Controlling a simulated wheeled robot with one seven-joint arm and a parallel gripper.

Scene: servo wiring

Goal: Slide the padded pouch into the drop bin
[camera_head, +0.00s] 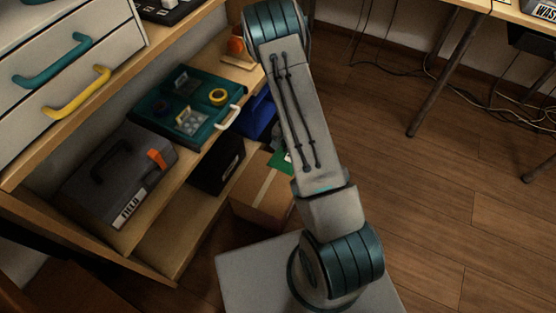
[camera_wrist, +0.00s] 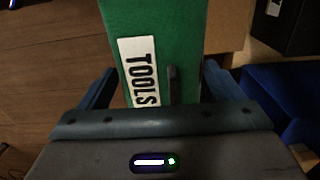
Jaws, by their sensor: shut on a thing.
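A green case labelled TOOLS, which I take for the padded pouch (camera_wrist: 185,30), fills the upper middle of the wrist view. It has a white label and a short dark strip. My gripper (camera_wrist: 160,82) has a finger on either side of it and is shut on it. In the head view only a small green piece of the pouch (camera_head: 279,163) shows beside my arm, above the cardboard box; my gripper is hidden there. A blue open-looking container, perhaps the drop bin (camera_head: 258,117), is partly behind my arm on the lower shelf; blue also shows at right in the wrist view (camera_wrist: 285,100).
A cardboard box (camera_head: 262,192) and a black box (camera_head: 218,167) stand on the lower shelf. A teal tray (camera_head: 150,108) and a grey toolbox (camera_head: 125,165) sit on the shelf above. Wooden floor at right is open, with table legs and cables beyond.

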